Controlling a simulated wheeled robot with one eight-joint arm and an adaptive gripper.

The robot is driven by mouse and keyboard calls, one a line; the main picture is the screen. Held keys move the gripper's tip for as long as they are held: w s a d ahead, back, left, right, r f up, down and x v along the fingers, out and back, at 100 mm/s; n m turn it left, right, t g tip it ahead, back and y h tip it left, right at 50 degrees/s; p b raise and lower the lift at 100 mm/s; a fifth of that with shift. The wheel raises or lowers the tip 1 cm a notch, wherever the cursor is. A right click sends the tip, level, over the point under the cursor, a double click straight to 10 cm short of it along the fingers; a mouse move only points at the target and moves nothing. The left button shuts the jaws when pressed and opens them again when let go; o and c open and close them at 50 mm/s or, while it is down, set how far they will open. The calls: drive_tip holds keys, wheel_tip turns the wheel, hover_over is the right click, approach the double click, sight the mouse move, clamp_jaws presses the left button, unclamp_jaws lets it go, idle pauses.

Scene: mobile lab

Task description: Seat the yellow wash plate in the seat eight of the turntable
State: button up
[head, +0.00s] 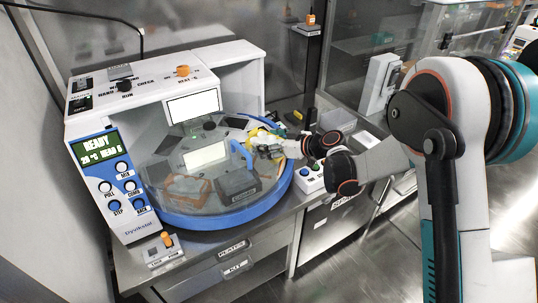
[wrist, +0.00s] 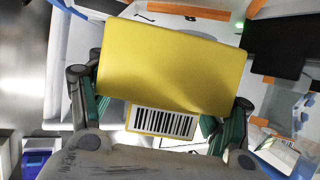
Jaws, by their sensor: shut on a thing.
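The yellow wash plate (wrist: 172,62) fills the middle of the wrist view, with a barcode label on its near edge. My gripper (wrist: 160,118) is shut on the plate, its green-padded fingers at either side of the label end. In the head view my gripper (head: 268,148) reaches over the right rim of the round turntable (head: 238,213), and a bit of yellow shows there.
A white analyser housing (head: 120,150) with a lit "READY" screen stands at the left and behind the turntable. A blue handle (head: 241,154) rises near my gripper. A button box (head: 309,178) sits right of the rim. A dark plate (wrist: 278,45) lies right of the yellow one.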

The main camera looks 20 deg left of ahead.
drive_tip(key=shift+f+b, duration=0.55)
drive_tip(key=shift+f, duration=1.5)
drive_tip(key=shift+f, duration=0.1)
drive_tip(key=shift+f, duration=0.2)
drive_tip(key=o, duration=1.2)
drive_tip(key=shift+r, duration=0.15)
drive_tip(key=shift+r, duration=0.25)
drive_tip(key=p+v, duration=0.2)
drive_tip(key=v, duration=1)
drive_tip(key=shift+f, duration=0.1)
